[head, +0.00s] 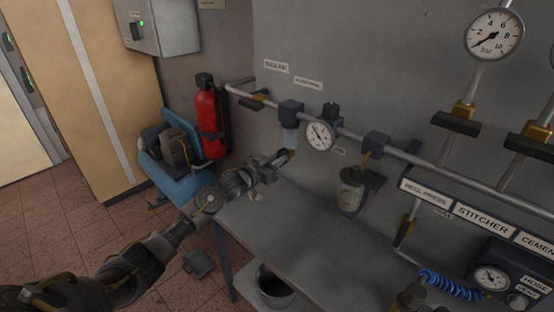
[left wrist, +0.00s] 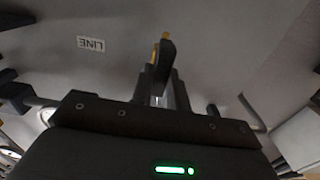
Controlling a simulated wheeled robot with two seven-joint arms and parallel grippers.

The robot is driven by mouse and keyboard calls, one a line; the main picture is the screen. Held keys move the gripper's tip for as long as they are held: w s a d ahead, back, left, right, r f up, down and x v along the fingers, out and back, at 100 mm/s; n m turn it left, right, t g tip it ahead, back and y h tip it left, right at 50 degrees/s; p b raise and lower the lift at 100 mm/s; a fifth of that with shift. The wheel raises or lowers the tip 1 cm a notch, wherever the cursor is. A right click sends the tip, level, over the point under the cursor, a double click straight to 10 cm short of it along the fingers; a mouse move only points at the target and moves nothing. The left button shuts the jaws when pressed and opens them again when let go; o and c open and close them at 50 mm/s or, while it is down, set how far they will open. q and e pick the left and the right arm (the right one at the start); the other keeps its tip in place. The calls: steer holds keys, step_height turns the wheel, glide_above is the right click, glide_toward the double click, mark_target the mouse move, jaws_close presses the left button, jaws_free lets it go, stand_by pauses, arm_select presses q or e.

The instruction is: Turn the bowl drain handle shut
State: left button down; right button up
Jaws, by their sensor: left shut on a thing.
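The filter bowl (head: 290,138) hangs under a dark block on the wall pipe, left of a round gauge. A small brass-coloured drain part (head: 291,154) shows just below the bowl. My left gripper (head: 284,158) reaches up to it from the lower left and is shut on the drain handle, which is mostly hidden in the head view. In the left wrist view the dark handle (left wrist: 164,58) with a yellow end stands between the fingertips (left wrist: 162,82). The handle's exact turn is hard to tell. My right gripper is not in view.
A red extinguisher (head: 209,120) stands at the left.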

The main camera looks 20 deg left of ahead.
arm_select(q)
steer(key=shift+s+d+f+m+b, duration=0.1)
steer(key=shift+m+b, duration=1.75)
steer(key=shift+m, duration=1.15)
steer(key=shift+w+d+f+m+b, duration=0.15)
steer(key=shift+m+b, duration=1.65)
steer(key=shift+m, duration=1.2)
steer(key=shift+s+d+f+m+b, duration=0.15)
steer(key=shift+m+b, duration=1.7)
steer(key=shift+m, duration=1.15)
steer(key=shift+a, duration=0.1)
steer(key=c, duration=1.4)
jaws_free()
steer(key=shift+o, duration=0.2)
